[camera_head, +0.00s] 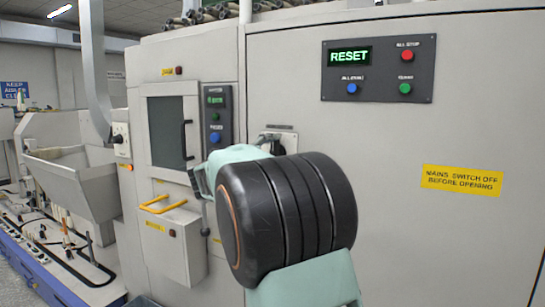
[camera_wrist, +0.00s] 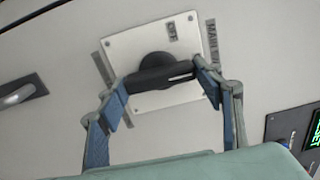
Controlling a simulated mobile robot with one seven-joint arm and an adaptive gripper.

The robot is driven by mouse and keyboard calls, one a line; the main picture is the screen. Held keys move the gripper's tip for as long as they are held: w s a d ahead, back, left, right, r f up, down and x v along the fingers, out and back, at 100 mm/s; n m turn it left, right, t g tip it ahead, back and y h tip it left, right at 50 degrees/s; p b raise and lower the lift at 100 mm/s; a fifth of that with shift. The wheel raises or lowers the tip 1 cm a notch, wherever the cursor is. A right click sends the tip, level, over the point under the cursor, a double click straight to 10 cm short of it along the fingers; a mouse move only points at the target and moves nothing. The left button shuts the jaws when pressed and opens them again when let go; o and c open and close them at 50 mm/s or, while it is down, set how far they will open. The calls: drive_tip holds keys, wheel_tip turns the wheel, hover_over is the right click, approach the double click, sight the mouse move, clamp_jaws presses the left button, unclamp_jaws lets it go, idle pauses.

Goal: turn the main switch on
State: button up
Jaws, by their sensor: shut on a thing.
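The main switch (camera_wrist: 157,62) is a black rotary knob with a bar handle on a pale square plate (camera_wrist: 188,25) in the wrist view. My gripper (camera_wrist: 162,80) is shut on the bar handle, one finger at each end. The bar lies across the wrist picture, slightly tilted. In the head view the switch plate (camera_head: 290,141) shows just above my wrist; my gripper (camera_head: 238,158) and dark wrist hide most of it.
A dark panel (camera_head: 377,95) with a lit "RESET" display and several buttons is at upper right. A yellow label (camera_head: 462,180) reads "MAINS SWITCH OFF BEFORE OPENING". A windowed door (camera_head: 167,132) with a black handle and a yellow-handled box (camera_head: 173,240) stand to the left.

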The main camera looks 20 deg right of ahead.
drive_tip(key=o, duration=1.2)
drive_tip(key=shift+c, duration=0.2)
drive_tip(key=shift+a, duration=0.1)
drive_tip(key=v, duration=1.2)
